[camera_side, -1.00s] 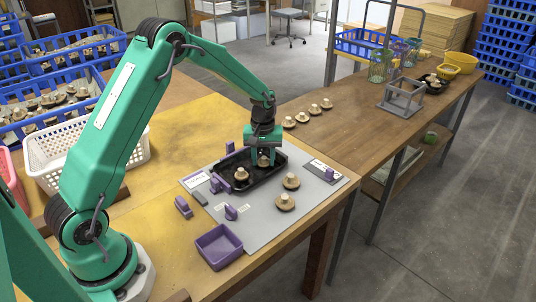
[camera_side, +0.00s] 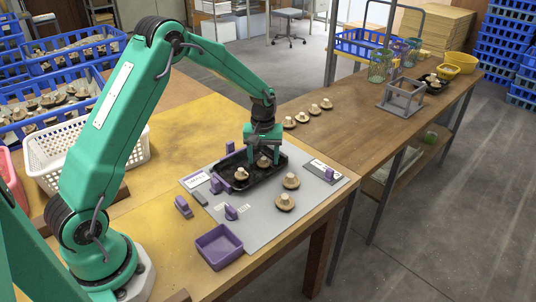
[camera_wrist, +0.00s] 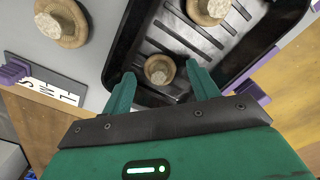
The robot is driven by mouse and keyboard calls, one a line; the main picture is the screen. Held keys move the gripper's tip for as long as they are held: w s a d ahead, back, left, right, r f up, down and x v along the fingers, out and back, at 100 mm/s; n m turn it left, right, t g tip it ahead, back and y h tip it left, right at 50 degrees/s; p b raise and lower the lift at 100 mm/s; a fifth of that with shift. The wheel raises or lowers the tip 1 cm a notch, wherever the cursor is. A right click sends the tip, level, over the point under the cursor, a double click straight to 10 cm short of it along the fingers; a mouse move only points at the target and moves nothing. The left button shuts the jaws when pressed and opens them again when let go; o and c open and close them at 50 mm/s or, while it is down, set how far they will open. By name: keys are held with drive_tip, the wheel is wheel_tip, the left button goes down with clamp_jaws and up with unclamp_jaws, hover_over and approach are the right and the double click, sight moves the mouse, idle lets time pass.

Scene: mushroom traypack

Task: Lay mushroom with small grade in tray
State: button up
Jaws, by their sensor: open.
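The black tray (camera_side: 265,177) lies on the grey mat; its ribbed floor and wall (camera_wrist: 122,48) show in the wrist view. A mushroom (camera_side: 264,162) sits upright in the tray under my gripper (camera_side: 264,149). In the wrist view this mushroom (camera_wrist: 160,70) looks smaller than the others and lies just beyond and between my open fingertips (camera_wrist: 164,82). A second mushroom (camera_side: 241,174) is in the tray, also partly in the wrist view (camera_wrist: 208,9). Two mushrooms (camera_side: 291,180) (camera_side: 285,202) stand on the mat outside the tray.
Purple blocks (camera_side: 183,206) and a purple bin (camera_side: 219,246) are near the mat's front. Several mushrooms (camera_side: 314,109) stand in a row behind. A white basket (camera_side: 62,160) is at left.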

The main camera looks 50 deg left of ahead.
sight(263, 158)
wheel_tip(263, 158, up, 12)
drive_tip(key=shift+f, duration=0.25)
idle(0.3)
drive_tip(key=shift+s, duration=0.1)
idle(0.4)
drive_tip(key=s+d+r+m+t, duration=0.3)
drive_tip(key=s+d+r+m, duration=0.15)
drive_tip(key=s+r, duration=0.8)
drive_tip(key=s+d+m+t, duration=0.1)
drive_tip(key=s+d+m, duration=0.1)
drive_tip(key=s, duration=0.5)
drive_tip(key=s+d+f+m+t, duration=0.1)
drive_tip(key=s+d+m, duration=0.1)
drive_tip(key=s, duration=0.6)
drive_tip(key=shift+s+t, duration=0.15)
drive_tip(key=shift+t, duration=0.15)
drive_tip(key=shift+f+m, duration=0.1)
drive_tip(key=shift+m, duration=0.15)
